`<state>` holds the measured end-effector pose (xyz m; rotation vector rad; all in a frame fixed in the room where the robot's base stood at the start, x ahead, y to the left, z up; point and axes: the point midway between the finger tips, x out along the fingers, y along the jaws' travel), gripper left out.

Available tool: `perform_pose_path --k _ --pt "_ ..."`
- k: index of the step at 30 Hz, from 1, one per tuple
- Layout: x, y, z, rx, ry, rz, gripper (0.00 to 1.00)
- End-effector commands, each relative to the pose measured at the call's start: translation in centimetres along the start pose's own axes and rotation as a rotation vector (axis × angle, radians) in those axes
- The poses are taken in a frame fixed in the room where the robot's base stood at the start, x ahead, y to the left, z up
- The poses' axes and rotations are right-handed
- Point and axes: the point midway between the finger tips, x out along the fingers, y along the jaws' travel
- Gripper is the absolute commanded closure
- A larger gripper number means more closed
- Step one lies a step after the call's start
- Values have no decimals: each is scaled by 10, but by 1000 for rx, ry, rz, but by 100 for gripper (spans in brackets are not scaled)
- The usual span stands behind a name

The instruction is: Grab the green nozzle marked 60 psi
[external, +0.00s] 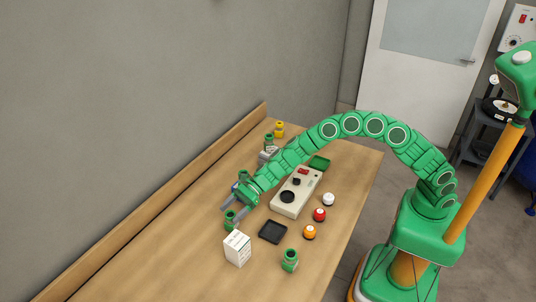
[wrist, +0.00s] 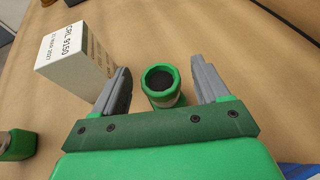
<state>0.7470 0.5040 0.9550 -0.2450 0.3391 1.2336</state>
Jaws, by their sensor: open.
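A green nozzle (external: 230,222) with a dark round opening stands upright on the wooden table. It also shows in the wrist view (wrist: 160,80), between the fingers of my gripper (wrist: 160,70). My gripper (external: 232,212) is open, with one grey finger on each side of this nozzle and gaps to both. Another green nozzle-like piece (external: 290,261) with a pale label stands at the table's front. More green pieces stand behind my gripper (external: 243,175) and farther back (external: 269,140). No psi marking is readable on any of them.
A white printed box (external: 237,248) stands close beside my gripper, also in the wrist view (wrist: 75,52). A black tray (external: 272,231), a beige device (external: 296,192) and orange, red and white knobs (external: 319,214) lie to the right. The table's near left is clear.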

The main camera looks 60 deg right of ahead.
Motion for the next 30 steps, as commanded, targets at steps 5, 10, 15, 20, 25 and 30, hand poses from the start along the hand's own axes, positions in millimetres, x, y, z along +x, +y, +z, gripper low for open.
perform_pose_path --k 5,10,15,20,25,30 --pt "11 1 -24 2 3 2 26" --pt "27 -1 -23 -3 1 -1 26" --pt "39 0 -24 -1 1 1 26" --pt "40 0 -23 0 1 1 26" --pt "40 0 -23 0 1 1 38" --pt "40 0 -23 0 1 1 64"
